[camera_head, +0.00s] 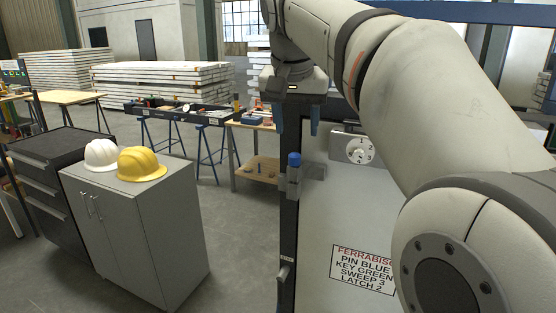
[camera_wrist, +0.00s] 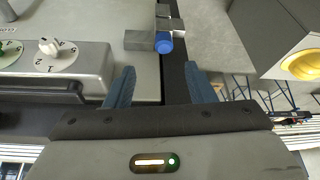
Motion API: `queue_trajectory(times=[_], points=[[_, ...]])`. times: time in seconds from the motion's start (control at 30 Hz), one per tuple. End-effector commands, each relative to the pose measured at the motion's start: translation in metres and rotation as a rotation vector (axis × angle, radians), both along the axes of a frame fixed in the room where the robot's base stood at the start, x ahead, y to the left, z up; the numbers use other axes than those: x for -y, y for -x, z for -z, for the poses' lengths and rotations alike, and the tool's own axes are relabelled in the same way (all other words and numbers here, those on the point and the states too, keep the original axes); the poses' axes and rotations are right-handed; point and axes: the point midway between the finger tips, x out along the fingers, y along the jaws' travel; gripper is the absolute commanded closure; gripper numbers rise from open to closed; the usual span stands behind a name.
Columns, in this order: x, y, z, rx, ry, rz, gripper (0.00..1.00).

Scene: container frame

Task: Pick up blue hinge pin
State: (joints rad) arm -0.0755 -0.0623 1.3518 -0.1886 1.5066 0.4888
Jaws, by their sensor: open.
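The blue hinge pin (camera_head: 294,160) stands upright in a grey hinge (camera_head: 293,186) on the dark post at the panel's left edge. Only its blue top shows clearly. My gripper (camera_head: 297,125) is open and empty above the pin, its two blue fingers pointing down, with a gap between fingertips and pin. In the wrist view the pin's blue head (camera_wrist: 164,44) lies beyond the open fingers (camera_wrist: 160,78), roughly in line with the space between them. The pin's shaft is mostly hidden in the hinge.
A numbered dial (camera_head: 360,150) sits on the panel right of the pin. A grey cabinet (camera_head: 150,235) with white and yellow helmets stands left. Open floor lies between cabinet and post.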

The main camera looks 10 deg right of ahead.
Motion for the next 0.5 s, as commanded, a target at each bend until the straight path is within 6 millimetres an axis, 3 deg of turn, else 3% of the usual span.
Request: queue_trajectory(times=[0.5], points=[[0.005, -0.026, 0.061, -0.002, -0.001, 0.000, 0.51]])
